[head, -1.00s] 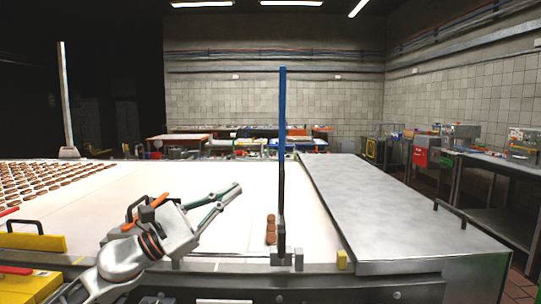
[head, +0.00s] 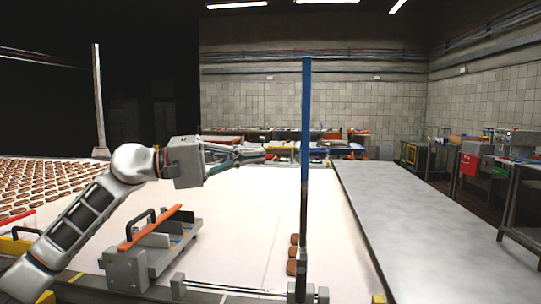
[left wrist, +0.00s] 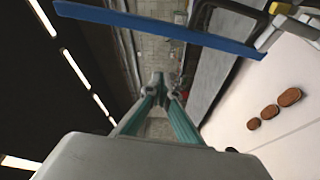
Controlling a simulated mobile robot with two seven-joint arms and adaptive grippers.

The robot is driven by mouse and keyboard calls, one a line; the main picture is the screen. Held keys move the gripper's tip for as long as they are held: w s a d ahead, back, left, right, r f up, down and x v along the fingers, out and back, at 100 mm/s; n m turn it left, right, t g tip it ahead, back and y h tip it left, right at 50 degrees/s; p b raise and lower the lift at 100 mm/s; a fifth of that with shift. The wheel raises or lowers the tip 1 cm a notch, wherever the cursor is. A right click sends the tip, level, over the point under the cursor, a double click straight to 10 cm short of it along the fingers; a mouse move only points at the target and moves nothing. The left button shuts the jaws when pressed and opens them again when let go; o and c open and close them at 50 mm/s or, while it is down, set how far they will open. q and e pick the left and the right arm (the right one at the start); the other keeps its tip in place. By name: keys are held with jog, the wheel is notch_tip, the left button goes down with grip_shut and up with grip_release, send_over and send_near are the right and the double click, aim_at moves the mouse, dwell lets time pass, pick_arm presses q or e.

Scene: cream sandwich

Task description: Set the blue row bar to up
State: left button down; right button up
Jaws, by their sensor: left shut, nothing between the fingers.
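The blue row bar (head: 305,120) stands upright in the head view, blue above and dark below, its foot at the front edge of the white belt. In the left wrist view its blue part (left wrist: 160,28) crosses the top of the picture. My left gripper (head: 264,154) is shut and empty, raised above the belt, pointing right. Its fingertips are left of the bar, with a visible gap between them in the head view. The closed fingertips show in the left wrist view (left wrist: 158,78). My right gripper is out of view.
A few brown biscuits (head: 292,267) lie by the bar's foot. Many more biscuits (head: 45,182) cover the belt at left. An orange-edged metal fixture (head: 145,250) with a black handle sits front left. A bare steel counter (head: 430,225) lies right of the bar.

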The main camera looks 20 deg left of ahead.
aim_at(306, 164)
pick_arm(q)
jog(key=d+p, duration=0.2)
jog(key=d, duration=0.6)
jog(key=shift+w+d, duration=0.2)
jog(key=shift+w, duration=0.25)
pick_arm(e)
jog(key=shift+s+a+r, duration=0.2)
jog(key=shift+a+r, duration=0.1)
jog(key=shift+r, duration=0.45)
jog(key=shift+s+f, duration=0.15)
pick_arm(q)
jog(key=shift+m+h, duration=0.3)
jog(key=shift+m, duration=0.6)
jog(key=s, duration=0.1)
jog(key=s+b, duration=0.1)
jog(key=s+d+f+b, duration=0.1)
jog(key=shift+s, duration=0.4)
jog(key=shift+s+d+r+m+b, duration=0.2)
jog(key=shift+s+b, duration=0.05)
jog(key=shift+s, duration=0.15)
jog(key=shift+s+d+r+m+b, duration=0.15)
jog(key=shift+s+m+b, duration=0.05)
jog(key=shift+s, duration=0.15)
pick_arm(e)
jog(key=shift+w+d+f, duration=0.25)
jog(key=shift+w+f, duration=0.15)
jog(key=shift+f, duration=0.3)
